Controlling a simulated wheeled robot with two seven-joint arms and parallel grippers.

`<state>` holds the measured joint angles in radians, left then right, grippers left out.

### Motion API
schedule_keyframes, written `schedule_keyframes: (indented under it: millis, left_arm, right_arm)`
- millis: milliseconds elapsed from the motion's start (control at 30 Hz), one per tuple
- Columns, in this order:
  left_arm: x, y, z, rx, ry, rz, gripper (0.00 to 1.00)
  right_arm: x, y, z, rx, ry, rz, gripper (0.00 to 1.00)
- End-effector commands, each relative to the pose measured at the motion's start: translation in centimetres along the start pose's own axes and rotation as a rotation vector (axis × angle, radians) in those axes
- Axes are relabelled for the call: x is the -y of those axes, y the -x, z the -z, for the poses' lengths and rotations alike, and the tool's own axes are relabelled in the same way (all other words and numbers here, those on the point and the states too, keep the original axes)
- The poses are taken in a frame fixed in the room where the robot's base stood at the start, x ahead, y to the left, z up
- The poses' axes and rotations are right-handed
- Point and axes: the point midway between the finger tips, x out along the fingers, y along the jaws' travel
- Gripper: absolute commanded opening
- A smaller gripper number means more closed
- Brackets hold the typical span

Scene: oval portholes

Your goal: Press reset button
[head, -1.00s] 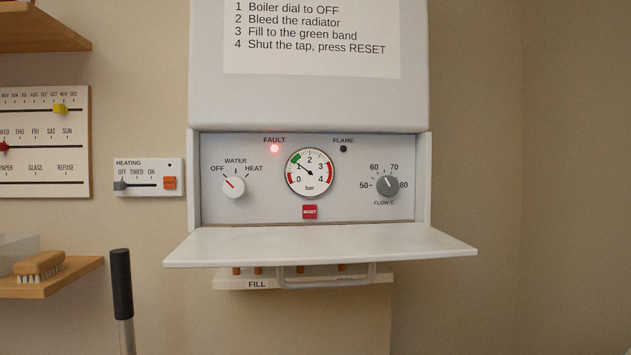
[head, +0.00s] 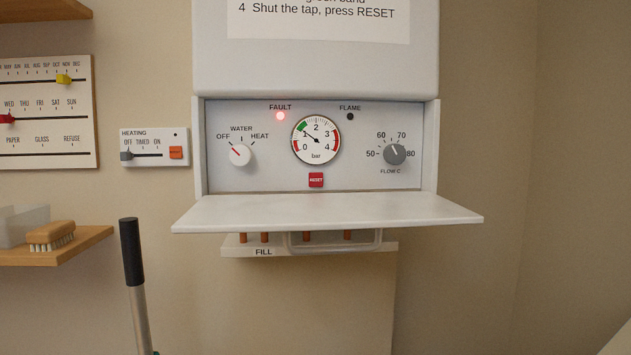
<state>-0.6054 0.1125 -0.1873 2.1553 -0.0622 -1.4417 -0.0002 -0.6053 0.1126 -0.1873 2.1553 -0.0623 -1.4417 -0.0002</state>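The red RESET button (head: 316,180) sits on the boiler's recessed control panel (head: 270,178), below the round pressure gauge (head: 316,140). The gauge needle points up and left, close to 1 bar and near the green band. The FAULT light (head: 280,116) glows red. The FLAME light (head: 350,117) is dark. The water dial (head: 240,154) points up and left towards OFF. The flow dial (head: 395,152) is grey, at the right. Neither of my grippers is in view.
The boiler's flap (head: 328,213) is folded down and juts out below the panel. Under it are copper pipe ends and a FILL strip (head: 290,250). A heating control (head: 155,147), a shelf with a brush (head: 52,236) and a black-handled pole (head: 132,255) are at left.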

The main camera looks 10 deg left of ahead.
Motion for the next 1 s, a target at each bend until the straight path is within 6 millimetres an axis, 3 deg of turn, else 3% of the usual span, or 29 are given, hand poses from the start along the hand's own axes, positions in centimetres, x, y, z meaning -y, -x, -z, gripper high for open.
schedule_keyframes:
  millis: [167,1000]
  left_arm:
    - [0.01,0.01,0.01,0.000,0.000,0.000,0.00]
    - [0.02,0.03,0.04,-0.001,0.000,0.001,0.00]
  right_arm:
    - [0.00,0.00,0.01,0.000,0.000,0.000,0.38]
    - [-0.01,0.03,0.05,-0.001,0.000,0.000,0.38]
